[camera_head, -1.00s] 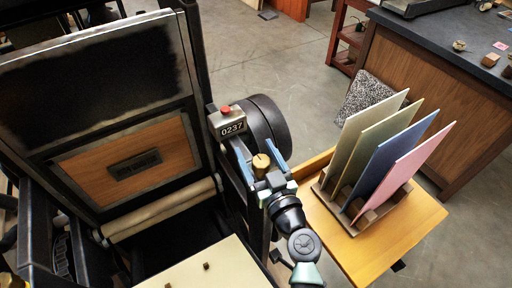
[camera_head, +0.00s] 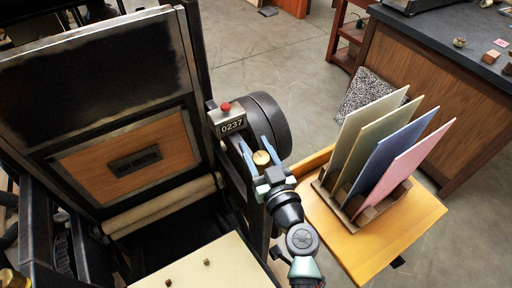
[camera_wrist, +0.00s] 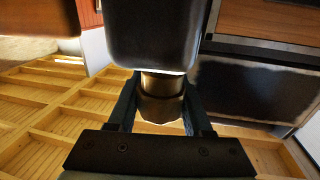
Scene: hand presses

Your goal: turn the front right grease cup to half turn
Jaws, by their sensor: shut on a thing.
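The front right grease cup (camera_head: 261,158) is a small round brass cap at the right side of the black press, below the counter. My gripper (camera_head: 259,150) is there with its blue fingers on either side of the cup, shut on it. In the wrist view the brass cup (camera_wrist: 161,103) stands between the two dark fingers, under a dark block of the press. The fingers partly hide the cup's sides, and I cannot tell its turn angle.
A counter reading 0237 (camera_head: 232,125) with a red button and a black wheel (camera_head: 269,120) sit just beyond the cup. A wooden side table (camera_head: 399,236) with a rack of coloured boards (camera_head: 396,150) stands close on the right. Open floor (camera_head: 270,55) lies behind.

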